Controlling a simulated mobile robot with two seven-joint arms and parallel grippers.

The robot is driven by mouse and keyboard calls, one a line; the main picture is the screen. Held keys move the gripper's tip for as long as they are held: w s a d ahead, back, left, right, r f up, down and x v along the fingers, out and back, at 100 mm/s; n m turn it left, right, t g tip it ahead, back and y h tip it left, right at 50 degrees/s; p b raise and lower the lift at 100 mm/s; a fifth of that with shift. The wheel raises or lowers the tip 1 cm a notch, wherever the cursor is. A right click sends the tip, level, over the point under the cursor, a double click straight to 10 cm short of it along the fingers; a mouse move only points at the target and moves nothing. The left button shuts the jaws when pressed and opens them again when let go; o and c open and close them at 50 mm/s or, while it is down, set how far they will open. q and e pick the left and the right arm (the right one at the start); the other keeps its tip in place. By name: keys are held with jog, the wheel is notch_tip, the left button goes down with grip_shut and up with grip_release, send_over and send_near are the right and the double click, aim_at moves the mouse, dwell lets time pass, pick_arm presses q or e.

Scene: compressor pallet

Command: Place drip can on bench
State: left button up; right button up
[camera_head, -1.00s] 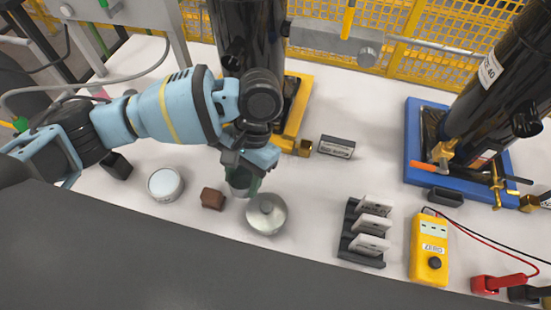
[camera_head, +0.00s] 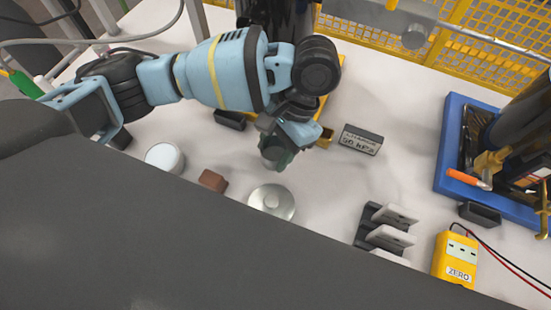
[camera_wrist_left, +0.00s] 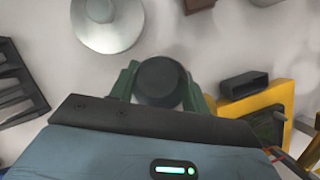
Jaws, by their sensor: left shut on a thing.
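My left gripper (camera_head: 280,150) hangs over the white bench (camera_head: 225,160), beyond the silver dish. Its green fingers are shut on a small dark round can, which I take to be the drip can (camera_wrist_left: 160,82). In the left wrist view the can's round end shows between the fingers. My right gripper is out of view.
A silver round dish (camera_head: 271,203), a brown block (camera_head: 212,181) and a white-topped tin (camera_head: 165,158) stand nearby. A labelled dark block (camera_head: 361,140), a slotted rack (camera_head: 372,232), a yellow meter (camera_head: 455,258) and a blue tray (camera_head: 447,150) lie to the right.

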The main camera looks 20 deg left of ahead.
aim_at(278, 156)
pick_arm(q)
jog(key=shift+f, duration=0.2)
notch_tip(278, 156, down, 4)
jog(key=shift+f+b, duration=0.2)
jog(key=shift+b, duration=0.4)
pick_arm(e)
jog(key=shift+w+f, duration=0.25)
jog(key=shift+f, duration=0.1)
pick_arm(q)
jog(key=shift+f, duration=0.15)
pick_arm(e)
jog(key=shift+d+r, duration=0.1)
pick_arm(q)
jog(key=o, duration=1.1)
jog(key=shift+c, duration=0.2)
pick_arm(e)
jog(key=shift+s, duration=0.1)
